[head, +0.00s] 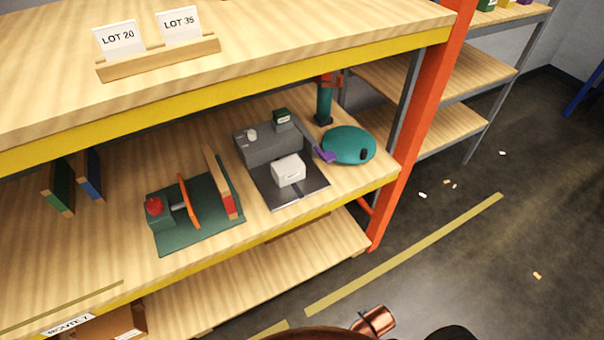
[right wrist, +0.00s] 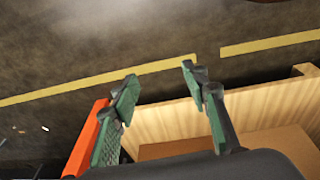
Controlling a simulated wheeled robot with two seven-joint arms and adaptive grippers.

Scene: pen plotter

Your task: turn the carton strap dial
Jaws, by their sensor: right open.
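A grey machine (head: 268,150) stands on the middle shelf, with a white box (head: 288,172) on its dark plate. A small pale round knob (head: 252,134) sits on top of its grey body, and a small dark green block with a pale label (head: 281,120) stands beside it. I cannot tell for sure which part is the carton strap dial. My right gripper (right wrist: 160,76) is open and empty in the right wrist view, over wooden boards and dark floor, with none of these devices in that view. My left gripper is not in view.
A green-based device (head: 197,238) with an orange disc and red knob stands left of the machine. A teal round plate (head: 349,145) with a black knob stands right. The upper shelf's yellow beam (head: 230,92) overhangs them. An orange post (head: 418,130) stands at the shelf's right end.

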